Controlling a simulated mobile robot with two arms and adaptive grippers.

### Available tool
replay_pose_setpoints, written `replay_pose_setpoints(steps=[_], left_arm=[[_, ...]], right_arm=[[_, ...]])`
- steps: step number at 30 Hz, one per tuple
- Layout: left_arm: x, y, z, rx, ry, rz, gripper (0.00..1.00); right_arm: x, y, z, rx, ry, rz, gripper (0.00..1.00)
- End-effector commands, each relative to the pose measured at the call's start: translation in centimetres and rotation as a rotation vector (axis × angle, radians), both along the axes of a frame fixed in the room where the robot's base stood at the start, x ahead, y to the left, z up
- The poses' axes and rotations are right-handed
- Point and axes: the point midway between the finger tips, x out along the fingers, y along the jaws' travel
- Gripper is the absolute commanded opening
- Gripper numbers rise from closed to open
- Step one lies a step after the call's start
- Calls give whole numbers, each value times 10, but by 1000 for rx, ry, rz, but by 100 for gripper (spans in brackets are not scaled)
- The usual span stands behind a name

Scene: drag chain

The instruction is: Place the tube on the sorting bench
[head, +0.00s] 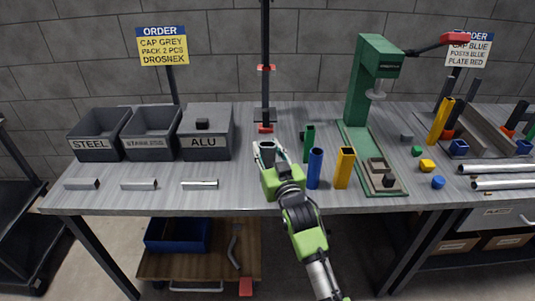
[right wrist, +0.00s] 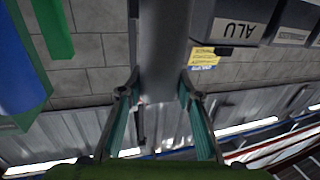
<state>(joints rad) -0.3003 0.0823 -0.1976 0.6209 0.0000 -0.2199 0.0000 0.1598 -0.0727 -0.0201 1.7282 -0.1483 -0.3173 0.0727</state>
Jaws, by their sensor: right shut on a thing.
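My right gripper (head: 266,158) is shut on a dark grey tube (head: 268,151) above the middle front of the grey sorting bench (head: 236,194). The tube looks about upright; its lower part is hidden by the gripper, so I cannot tell if it touches the bench. In the right wrist view the grey tube (right wrist: 162,50) runs up between the two fingers of the gripper (right wrist: 158,110). My left gripper is not in view.
Bins marked STEEL (head: 95,147), STAINLESS (head: 151,146) and ALU (head: 205,147) stand at left, short metal pieces (head: 139,184) before them. Green (head: 308,145), blue (head: 315,168) and yellow (head: 344,168) posts stand close right of the gripper. A green press (head: 362,90) stands behind them.

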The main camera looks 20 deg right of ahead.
Motion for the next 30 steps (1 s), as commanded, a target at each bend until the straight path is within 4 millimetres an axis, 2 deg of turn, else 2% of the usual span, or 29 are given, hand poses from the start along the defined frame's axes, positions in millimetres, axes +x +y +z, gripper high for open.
replay_pose_setpoints(steps=[3,15,16,18,30], left_arm=[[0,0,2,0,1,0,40],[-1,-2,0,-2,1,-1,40],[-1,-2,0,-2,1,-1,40],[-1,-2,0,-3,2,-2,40],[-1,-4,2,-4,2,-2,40]], right_arm=[[0,0,-14,0,1,-1,0],[-1,0,-20,0,-1,-1,0],[-1,0,-20,0,1,-1,37],[-1,0,-20,0,1,-1,49],[-3,0,-16,0,1,0,49]])
